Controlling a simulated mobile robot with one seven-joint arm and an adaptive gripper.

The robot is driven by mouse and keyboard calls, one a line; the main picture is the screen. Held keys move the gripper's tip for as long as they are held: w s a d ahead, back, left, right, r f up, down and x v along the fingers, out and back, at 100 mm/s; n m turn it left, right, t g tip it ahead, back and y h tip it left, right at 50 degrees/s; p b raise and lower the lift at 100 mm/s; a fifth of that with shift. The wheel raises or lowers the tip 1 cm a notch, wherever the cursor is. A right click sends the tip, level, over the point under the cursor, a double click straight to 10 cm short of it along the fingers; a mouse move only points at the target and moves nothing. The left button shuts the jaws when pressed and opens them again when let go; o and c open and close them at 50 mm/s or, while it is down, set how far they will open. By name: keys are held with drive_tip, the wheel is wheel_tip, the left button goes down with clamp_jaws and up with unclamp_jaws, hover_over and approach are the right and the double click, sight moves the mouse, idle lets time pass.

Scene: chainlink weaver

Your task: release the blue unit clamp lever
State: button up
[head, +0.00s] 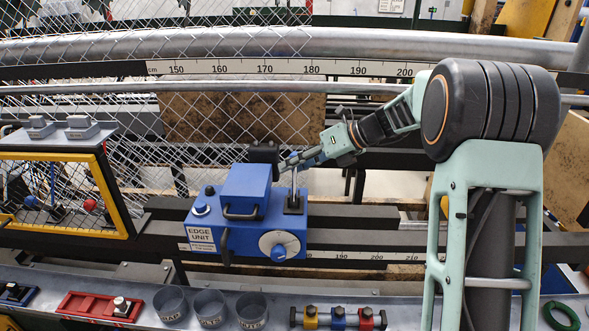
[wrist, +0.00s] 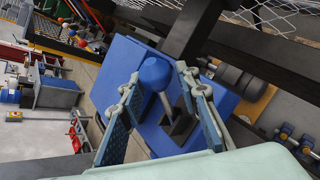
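The blue edge unit (head: 245,220) sits on the dark rail in the head view, with a labelled front, black handles and a white dial. At its right end a metal clamp lever (head: 294,187) rises from a black base; its round blue knob (wrist: 155,74) shows in the wrist view. My gripper (head: 289,161) is at the top of this lever. In the wrist view my gripper (wrist: 158,80) has its fingers apart, one on each side of the knob, with narrow gaps. I cannot tell whether either finger touches it. The unit's blue body (wrist: 112,72) lies beyond the fingers.
A chain-link mesh (head: 235,115) hangs behind the unit, below a ruler (head: 250,67). A yellow-framed box (head: 120,195) stands at left. Grey cups (head: 210,308), a red tray (head: 98,305) and several coloured clamps (head: 338,318) are on the front shelf.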

drive_tip(key=shift+s+f, duration=0.15)
drive_tip(key=shift+f, duration=0.1)
